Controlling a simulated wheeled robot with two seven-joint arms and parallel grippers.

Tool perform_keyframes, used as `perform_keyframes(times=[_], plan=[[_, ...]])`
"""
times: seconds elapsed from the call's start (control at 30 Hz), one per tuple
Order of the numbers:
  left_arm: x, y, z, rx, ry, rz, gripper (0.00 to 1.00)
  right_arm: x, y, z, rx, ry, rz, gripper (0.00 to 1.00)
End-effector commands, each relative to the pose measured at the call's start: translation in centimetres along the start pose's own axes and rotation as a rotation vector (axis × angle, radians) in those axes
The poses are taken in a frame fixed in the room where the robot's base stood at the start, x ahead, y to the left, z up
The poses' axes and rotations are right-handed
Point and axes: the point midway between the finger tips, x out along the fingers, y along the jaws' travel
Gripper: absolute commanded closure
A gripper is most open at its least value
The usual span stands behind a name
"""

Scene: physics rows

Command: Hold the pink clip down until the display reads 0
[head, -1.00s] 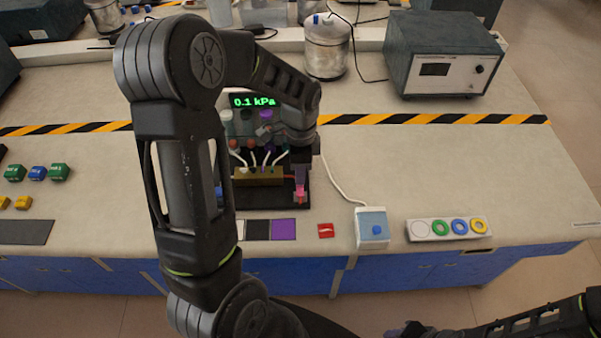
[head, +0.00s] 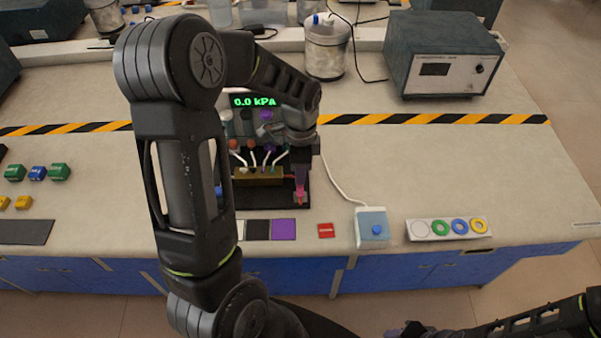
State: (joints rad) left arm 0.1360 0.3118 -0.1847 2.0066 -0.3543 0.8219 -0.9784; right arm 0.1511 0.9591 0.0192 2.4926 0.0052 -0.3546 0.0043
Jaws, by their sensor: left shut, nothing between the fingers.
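The pink clip (head: 300,194) sits at the right end of the brass-coloured manifold (head: 259,176) on a black base. My left gripper (head: 301,178) points down from above onto the clip. It is shut with nothing between its fingers, and its tips appear to touch the clip's top. The green display (head: 254,101) behind reads 0.0 kPa. My left arm covers the left part of the apparatus. My right arm shows at the bottom right; whether its gripper is open or shut is unclear (head: 408,330).
A blue-topped box with a button (head: 373,227) stands right of the apparatus, its white cable running back. A tray of coloured rings (head: 448,229) lies farther right. A red tag (head: 326,230) and a purple square (head: 284,229) lie in front. The bench's right side is mostly clear.

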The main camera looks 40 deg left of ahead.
Motion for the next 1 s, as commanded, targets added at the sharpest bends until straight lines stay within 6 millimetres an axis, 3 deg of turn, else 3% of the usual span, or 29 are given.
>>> perform_keyframes(times=[0.4, 0.8, 1.0], plan=[[-0.2, 1.7, 0.1, 0.002, -0.004, 0.009, 1.0, -0.4, -0.1, 0.0, 0.0, 0.0, 0.0, 0.64], [-0.3, 1.7, 0.0, 0.001, -0.002, 0.005, 1.0, -0.3, -0.1, 0.0, 0.001, -0.001, 0.001, 0.64], [-2.0, 1.7, -0.5, 0.001, -0.001, 0.003, 1.0, -1.5, -0.5, 0.2, 0.003, -0.004, 0.004, 0.64]])
